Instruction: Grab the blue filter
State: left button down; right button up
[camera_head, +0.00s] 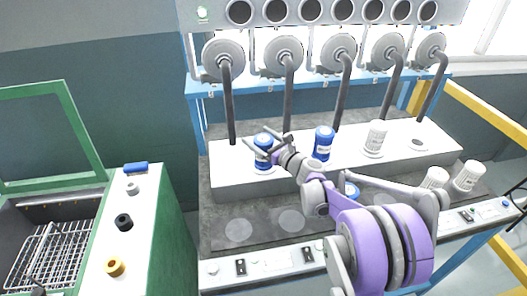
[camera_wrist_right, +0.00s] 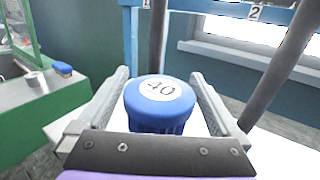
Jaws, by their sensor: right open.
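A blue filter (camera_head: 262,152) with a white label stands upright at the left end of the raised white bench block (camera_head: 230,181). My right gripper (camera_head: 256,136) is at this filter's top. In the right wrist view the blue filter (camera_wrist_right: 158,112) has a round white top sticker marked 40. It lies between the two fingers of my right gripper (camera_wrist_right: 160,76), which are open, with no clear grip on it. A second blue filter (camera_head: 324,142) stands to the right on the block. My left gripper is not in view.
White filters stand on the block (camera_head: 376,138) and at the right (camera_head: 468,176). Grey hoses (camera_head: 227,100) come down behind the row from round blowers. A green machine (camera_head: 168,225) with an open lid and wire basket (camera_head: 50,255) is at the left.

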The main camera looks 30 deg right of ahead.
jog(key=shift+w+a, duration=0.1)
jog(key=shift+w, duration=0.2)
jog(key=c, duration=1.4)
jog(key=shift+o, duration=0.2)
jog(key=shift+r, duration=0.1)
